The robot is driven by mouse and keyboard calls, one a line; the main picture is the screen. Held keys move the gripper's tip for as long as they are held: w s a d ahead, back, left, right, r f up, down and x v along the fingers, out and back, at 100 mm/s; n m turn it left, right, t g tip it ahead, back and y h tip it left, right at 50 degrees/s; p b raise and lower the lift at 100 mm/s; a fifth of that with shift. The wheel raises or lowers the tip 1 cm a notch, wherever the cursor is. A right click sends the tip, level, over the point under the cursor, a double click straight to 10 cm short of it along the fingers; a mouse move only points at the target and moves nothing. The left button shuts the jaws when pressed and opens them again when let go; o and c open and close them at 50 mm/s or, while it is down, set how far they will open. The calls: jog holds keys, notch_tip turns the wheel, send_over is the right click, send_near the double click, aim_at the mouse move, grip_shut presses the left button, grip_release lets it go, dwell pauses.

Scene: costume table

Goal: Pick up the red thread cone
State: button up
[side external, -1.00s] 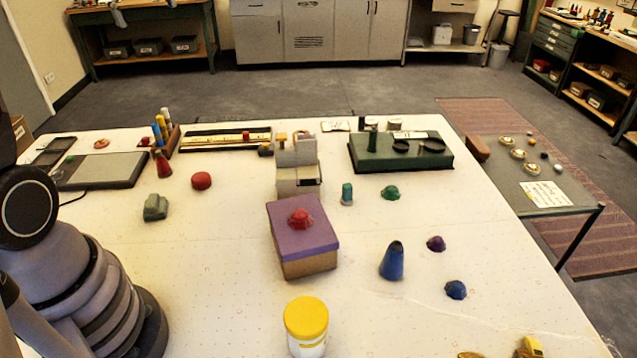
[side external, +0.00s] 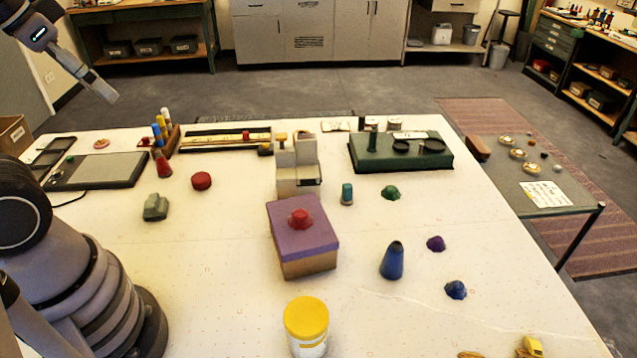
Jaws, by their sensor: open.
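My gripper (side external: 106,96) is in the upper left of the side view, high above the table and to the left of the cone. It is open, empty and well apart from the cone. Part of my arm lies outside the picture.
A purple-lidded box (side external: 318,238) bears a red lump. A blue cone (side external: 391,263) stands at right.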

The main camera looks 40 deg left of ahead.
jog(key=shift+c, duration=0.2)
jog(key=w+a+f+m+g+y, duration=0.3)
jog(key=w+a+f+g+y, duration=0.3)
jog(key=a, duration=0.3)
jog(key=w+a+f+m+g+y, duration=0.3)
jog(key=w+a+f+g+y, duration=0.3)
jog(key=w+a, duration=0.25)
jog(key=w+a+f+m+t+y, duration=0.1)
jog(key=w+a+f+m+y, duration=0.1)
jog(key=f, duration=0.3)
jog(key=w+a+f+m+y, duration=0.1)
jog(key=a+f+m, duration=0.2)
jog(key=f, duration=0.2)
jog(key=m+t+y, duration=0.3)
jog(key=m+t, duration=0.2)
jog(key=m, duration=0.2)
send_near(161, 156)
jog(key=d, duration=0.2)
jog(key=shift+d+r, duration=0.25)
jog(key=shift+d, duration=0.15)
jog(key=shift+a+f, duration=0.2)
jog(key=shift+f, duration=0.05)
jog(key=a, duration=1.3)
jog(key=shift+s+a, duration=0.15)
jog(key=shift+a, duration=0.05)
grip_shut()
